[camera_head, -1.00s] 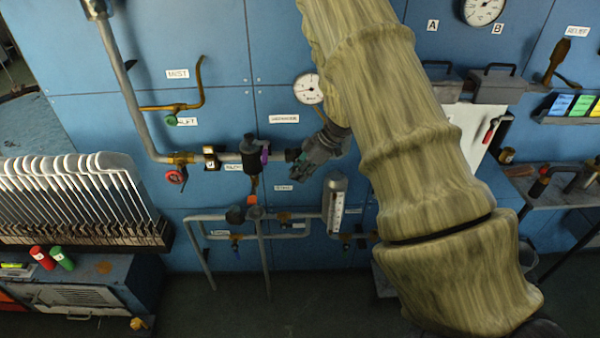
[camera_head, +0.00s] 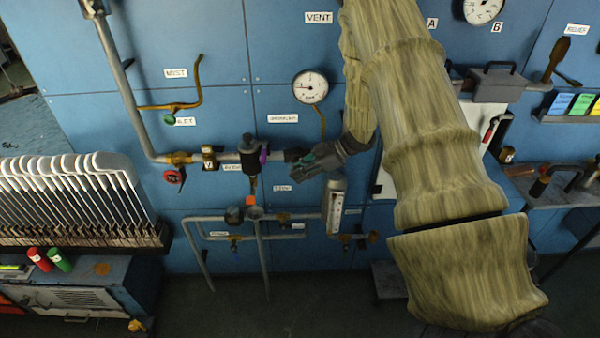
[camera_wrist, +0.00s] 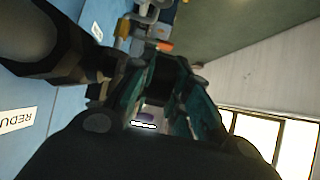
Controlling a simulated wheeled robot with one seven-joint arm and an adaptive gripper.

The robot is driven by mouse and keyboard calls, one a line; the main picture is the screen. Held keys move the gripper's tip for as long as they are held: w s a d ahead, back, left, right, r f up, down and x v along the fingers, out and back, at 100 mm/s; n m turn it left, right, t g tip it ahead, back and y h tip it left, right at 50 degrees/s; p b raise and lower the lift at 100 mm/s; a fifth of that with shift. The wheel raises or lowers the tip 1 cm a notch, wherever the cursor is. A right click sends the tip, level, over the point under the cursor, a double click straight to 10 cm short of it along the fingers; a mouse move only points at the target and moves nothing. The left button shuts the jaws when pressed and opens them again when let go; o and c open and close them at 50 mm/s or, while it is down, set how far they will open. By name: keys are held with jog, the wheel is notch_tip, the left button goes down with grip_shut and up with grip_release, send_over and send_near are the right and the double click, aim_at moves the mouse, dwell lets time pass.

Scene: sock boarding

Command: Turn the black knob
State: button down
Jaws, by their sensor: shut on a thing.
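A dark knob (camera_head: 293,155) sits at the right end of the pipe fitting, right of a black cylindrical body (camera_head: 249,155) with a purple part (camera_head: 264,156). My gripper (camera_head: 300,167) reaches in from the right, its fingers at the knob. In the wrist view, the teal fingers (camera_wrist: 163,98) are closed around a black piece (camera_wrist: 160,72), which appears to be this knob. Its face is mostly hidden by the fingers, so its turn angle cannot be read.
A pressure gauge (camera_head: 310,87) is on the blue wall above my gripper. A clear flow tube (camera_head: 334,205) stands just below it. Pipes (camera_head: 215,217) run lower left. A rack of white sock boards (camera_head: 80,195) stands at the left.

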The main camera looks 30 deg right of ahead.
jog(key=c, duration=1.4)
grip_release()
jog(key=shift+o, duration=0.2)
jog(key=v, duration=1.2)
jog(key=shift+w, duration=0.1)
jog(key=shift+f, duration=0.15)
